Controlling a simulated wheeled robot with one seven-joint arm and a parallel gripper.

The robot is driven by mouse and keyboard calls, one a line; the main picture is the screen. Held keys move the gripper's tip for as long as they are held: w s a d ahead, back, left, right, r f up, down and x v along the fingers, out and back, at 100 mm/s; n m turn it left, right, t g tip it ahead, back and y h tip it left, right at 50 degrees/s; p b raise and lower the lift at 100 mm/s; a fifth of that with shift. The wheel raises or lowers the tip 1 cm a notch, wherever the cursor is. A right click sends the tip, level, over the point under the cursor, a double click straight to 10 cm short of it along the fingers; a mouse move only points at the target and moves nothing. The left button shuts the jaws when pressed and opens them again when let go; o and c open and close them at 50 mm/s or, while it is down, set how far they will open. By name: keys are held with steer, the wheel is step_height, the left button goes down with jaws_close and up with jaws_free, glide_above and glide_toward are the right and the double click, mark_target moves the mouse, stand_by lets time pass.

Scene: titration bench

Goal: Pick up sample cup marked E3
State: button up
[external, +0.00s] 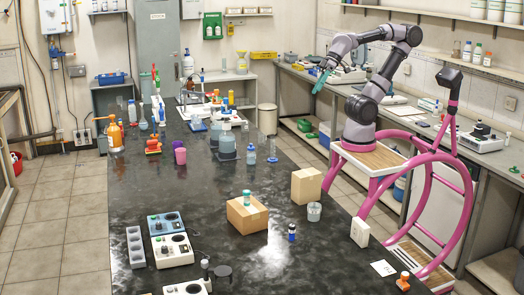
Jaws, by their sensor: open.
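No marking E3 can be read at this size, so I cannot tell which vessel is the sample cup. A small container with a teal top (247,197) stands on a cardboard box (247,215) on the black bench. A pale grey cup (314,212) stands on the bench to the right of that box. A small dark bottle with a blue band (292,232) stands in front. My gripper (318,88), with teal fingers, is open and empty, high above the back right of the bench, far from all of these.
A taller tan box (306,186) stands behind the grey cup. Instruments with round tops (172,250) and a grey rack (135,246) fill the front left.

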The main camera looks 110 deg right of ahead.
steer(key=w+a+f+t, duration=0.1)
steer(key=w+a+f, duration=0.2)
steer(key=w, duration=0.3)
steer(key=w+a+f, duration=0.3)
steer(key=w, duration=0.3)
steer(key=n+t+y, duration=0.1)
steer(key=n+t, duration=0.3)
steer(key=t, duration=0.1)
glide_above(310, 211)
steer(key=d, duration=0.6)
step_height(310, 211, down, 27)
steer(key=s+a+f+n, duration=0.1)
steer(key=s+f, duration=0.1)
steer(key=s+a+f+n+y, duration=0.1)
steer(key=s+f+n, duration=0.1)
steer(key=s+a+f+n+y, duration=0.1)
steer(key=s+f, duration=0.1)
steer(key=shift+a+f, duration=0.15)
steer(key=shift+f, duration=0.1)
steer(key=x, duration=0.7)
steer(key=shift+w+a+f, duration=0.1)
steer(key=shift+a, duration=0.05)
steer(key=c, duration=1.5)
